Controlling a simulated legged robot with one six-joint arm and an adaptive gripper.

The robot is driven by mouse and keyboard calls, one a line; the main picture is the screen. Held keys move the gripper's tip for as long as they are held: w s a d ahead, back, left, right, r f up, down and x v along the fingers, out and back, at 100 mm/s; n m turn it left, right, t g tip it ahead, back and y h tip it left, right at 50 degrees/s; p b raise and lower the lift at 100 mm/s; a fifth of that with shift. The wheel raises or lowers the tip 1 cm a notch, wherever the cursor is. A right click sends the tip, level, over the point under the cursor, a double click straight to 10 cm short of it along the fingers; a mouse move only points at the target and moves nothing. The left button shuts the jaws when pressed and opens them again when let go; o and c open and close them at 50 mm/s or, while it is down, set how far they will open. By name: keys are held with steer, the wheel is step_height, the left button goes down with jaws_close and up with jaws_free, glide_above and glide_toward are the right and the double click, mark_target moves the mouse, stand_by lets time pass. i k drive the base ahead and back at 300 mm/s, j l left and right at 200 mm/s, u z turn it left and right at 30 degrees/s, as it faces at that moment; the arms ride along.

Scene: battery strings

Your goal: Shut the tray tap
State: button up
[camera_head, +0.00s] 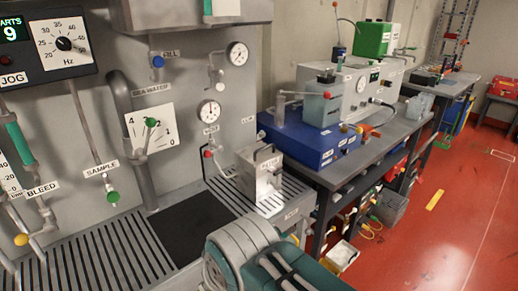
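A slatted metal drain tray (82,257) runs along the foot of the grey panel. At its right end the front edge carries a small label (291,214), too small to read surely. A small yellow handle (295,239) shows just below that label, partly hidden by a grey and teal rounded body at the bottom middle. I cannot tell surely that it is the tray tap, or how it is turned. My gripper does not show in this view.
A metal jug (260,173) stands on the tray's right end. A green SAMPLE knob (113,197) and a yellow BLEED handle (22,239) are at left. A bench with a blue box (310,140) stands at right. Red floor (440,230) is mostly clear.

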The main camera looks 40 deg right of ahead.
mark_target(308, 231)
steer(key=z, duration=1.65)
steer(key=i+l, duration=0.1)
steer(key=l, duration=0.25)
steer(key=i+l, duration=0.1)
steer(key=l, duration=0.3)
